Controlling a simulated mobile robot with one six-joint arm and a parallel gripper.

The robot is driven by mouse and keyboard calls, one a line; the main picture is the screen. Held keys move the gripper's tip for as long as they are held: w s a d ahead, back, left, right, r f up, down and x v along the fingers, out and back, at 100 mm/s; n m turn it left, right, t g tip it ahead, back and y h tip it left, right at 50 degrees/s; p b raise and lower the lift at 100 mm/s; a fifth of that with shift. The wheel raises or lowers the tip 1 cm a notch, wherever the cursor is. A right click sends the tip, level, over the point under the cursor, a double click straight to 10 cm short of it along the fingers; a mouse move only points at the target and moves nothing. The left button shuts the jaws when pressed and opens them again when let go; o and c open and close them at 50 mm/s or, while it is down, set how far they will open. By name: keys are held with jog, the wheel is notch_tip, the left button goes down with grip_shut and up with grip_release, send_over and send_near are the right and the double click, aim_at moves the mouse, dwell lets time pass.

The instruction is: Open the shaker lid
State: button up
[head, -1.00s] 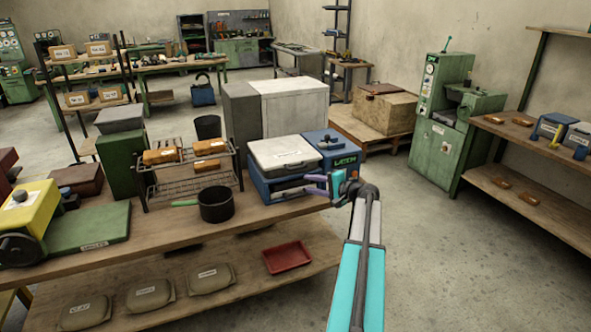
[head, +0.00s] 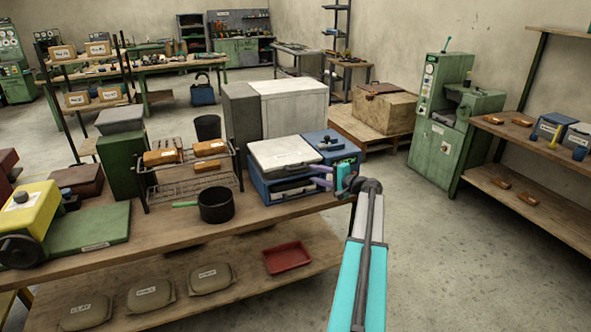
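The shaker is a blue box (head: 262,190) near the right end of the wooden bench, with a blue control block (head: 333,147) at its right. Its pale grey lid (head: 284,153) carries a small label. A dark gap shows between the lid's front edge and the blue body. My gripper (head: 320,176) is at the shaker's right front corner, coming from the right. Its two purple fingers are apart, one above the other, with nothing visible between them. I cannot tell whether a finger touches the lid or the body.
A black pot (head: 216,205) with a green handle stands left of the shaker. A wire rack (head: 188,181) with orange-brown blocks is behind the pot. A large grey cabinet (head: 293,108) stands behind the shaker. A red tray (head: 287,258) lies on the lower shelf. Floor to the right is clear.

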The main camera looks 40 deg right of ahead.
aim_at(298, 170)
jog(key=w+p, duration=0.1)
jog(key=w, duration=0.2)
jog(key=w+f+p, duration=0.1)
jog(key=w, duration=0.3)
jog(key=w+f+p, duration=0.1)
jog(key=w+p, duration=0.1)
jog(key=w, duration=0.2)
jog(key=shift+a, duration=0.1)
grip_shut()
jog(key=shift+s+a+f, duration=0.1)
jog(key=shift+a+f, duration=0.05)
jog(key=shift+a, duration=0.1)
jog(key=shift+d, duration=0.1)
